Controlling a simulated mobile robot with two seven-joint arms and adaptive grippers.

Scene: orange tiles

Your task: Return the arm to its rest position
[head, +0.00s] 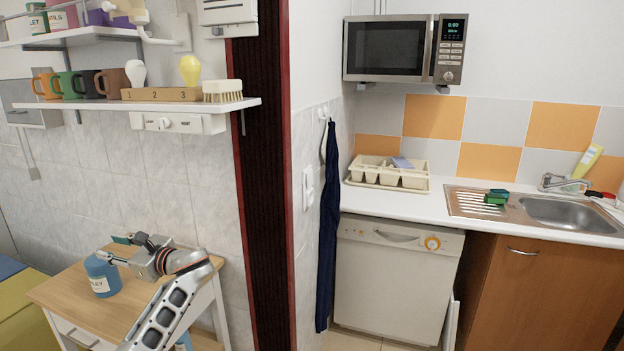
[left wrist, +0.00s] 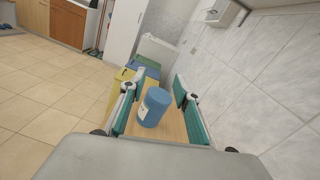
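My left gripper (head: 118,249) is over a small wooden table (head: 62,290) at the lower left of the head view. Its teal-padded fingers are spread apart, and it holds nothing. A blue jar (head: 102,276) with a white label ending in "LEY" stands upright on the table by the fingertips. In the left wrist view the jar (left wrist: 154,107) shows between the two open fingers (left wrist: 158,108), with a gap on each side. My right gripper is not in view.
A shelf (head: 90,104) with mugs, bulbs and a brush hangs above the table. A dark red door frame (head: 262,180) rises to its right. The counter (head: 395,200) holds a dish rack (head: 388,178) and sink (head: 570,212). Open tiled floor (left wrist: 45,95) shows in the left wrist view.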

